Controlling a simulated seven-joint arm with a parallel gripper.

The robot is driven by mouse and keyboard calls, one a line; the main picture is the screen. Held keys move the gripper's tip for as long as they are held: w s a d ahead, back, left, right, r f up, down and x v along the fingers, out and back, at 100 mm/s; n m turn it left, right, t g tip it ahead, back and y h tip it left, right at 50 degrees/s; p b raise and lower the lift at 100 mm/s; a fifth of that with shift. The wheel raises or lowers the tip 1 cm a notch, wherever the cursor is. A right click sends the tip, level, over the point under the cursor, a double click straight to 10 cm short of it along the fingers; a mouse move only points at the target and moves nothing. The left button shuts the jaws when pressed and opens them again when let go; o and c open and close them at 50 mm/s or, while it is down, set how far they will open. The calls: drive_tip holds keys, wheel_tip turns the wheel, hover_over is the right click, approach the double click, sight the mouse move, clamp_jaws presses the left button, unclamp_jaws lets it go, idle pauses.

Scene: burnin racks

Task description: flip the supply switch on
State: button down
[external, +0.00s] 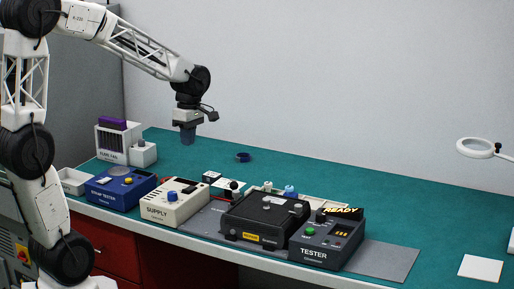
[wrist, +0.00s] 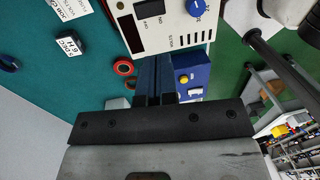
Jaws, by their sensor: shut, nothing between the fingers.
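The cream supply box (external: 160,213) stands near the bench's front edge, left of the black fixture. It shows at the top of the wrist view (wrist: 172,42) with a blue knob (wrist: 197,7), a dark display window (wrist: 130,33) and a black rocker switch (wrist: 150,9). The position of the switch is hard to tell. My gripper (external: 187,140) points down, high above the bench behind the supply box. In the wrist view its fingers (wrist: 154,75) are shut and empty, apart from the supply box and its switch.
The blue strap tester (external: 120,190) stands left of the supply box. The black fixture (external: 262,218) and the grey tester (external: 327,240), showing READY, stand to its right. A white rack (external: 117,145) is at the back left. The green bench (external: 400,195) is clear at the back right.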

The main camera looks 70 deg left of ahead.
sight(189, 189)
drive_tip(key=shift+f, duration=0.15)
idle(0.3)
drive_tip(key=f, duration=0.9)
drive_tip(key=s+d+f, duration=0.1)
drive_tip(key=f, duration=0.3)
drive_tip(key=shift+s+f, duration=0.1)
drive_tip(key=shift+f, duration=0.2)
drive_tip(key=shift+s+d+f, duration=0.1)
drive_tip(key=shift+f, duration=0.1)
idle(0.3)
drive_tip(key=shift+w+a+r, duration=0.35)
drive_tip(key=shift+w+a, duration=0.15)
drive_tip(key=shift+w, duration=0.05)
drive_tip(key=shift+r, duration=0.2)
